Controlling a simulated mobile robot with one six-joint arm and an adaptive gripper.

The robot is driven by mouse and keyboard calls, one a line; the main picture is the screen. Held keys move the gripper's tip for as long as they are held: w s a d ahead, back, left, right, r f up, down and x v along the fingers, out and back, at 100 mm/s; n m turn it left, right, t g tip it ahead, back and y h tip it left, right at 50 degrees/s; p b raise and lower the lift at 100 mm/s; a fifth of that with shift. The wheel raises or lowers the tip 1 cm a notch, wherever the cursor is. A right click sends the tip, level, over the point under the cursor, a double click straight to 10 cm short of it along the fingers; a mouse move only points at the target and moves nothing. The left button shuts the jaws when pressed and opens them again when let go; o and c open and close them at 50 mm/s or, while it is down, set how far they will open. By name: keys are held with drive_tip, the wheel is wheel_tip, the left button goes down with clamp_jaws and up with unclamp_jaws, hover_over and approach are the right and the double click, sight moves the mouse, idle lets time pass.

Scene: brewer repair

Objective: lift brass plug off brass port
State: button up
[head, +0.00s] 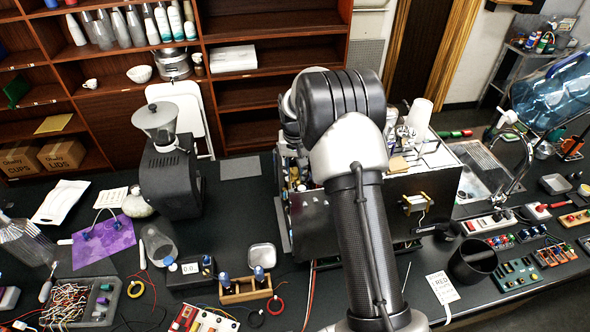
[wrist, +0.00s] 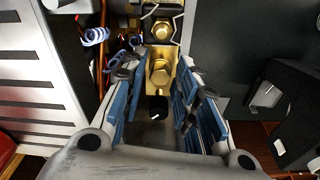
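In the wrist view a brass plug with a hexagonal head (wrist: 160,73) sits on a brass port block (wrist: 150,104) inside the opened brewer. A second brass hex head (wrist: 162,31) sits on a dark fitting just above it in the picture. My gripper (wrist: 158,78) is open, with its blue-padded fingers on either side of the plug and gaps between pads and brass. A small black round part shows below the plug, between the fingers. In the head view the brewer (head: 430,185) stands on the bench; my arm hides the plug, port and gripper there.
Coloured wires and a coiled pale blue tube (wrist: 95,36) lie left of the port. A slotted metal panel (wrist: 35,85) is further left. In the head view a grinder (head: 172,182) stands left of the brewer, and a black cup (head: 472,262) stands right.

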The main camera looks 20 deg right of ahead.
clamp_jaws()
drive_tip(key=shift+o, duration=1.9)
unclamp_jaws()
drive_tip(key=shift+r, duration=0.1)
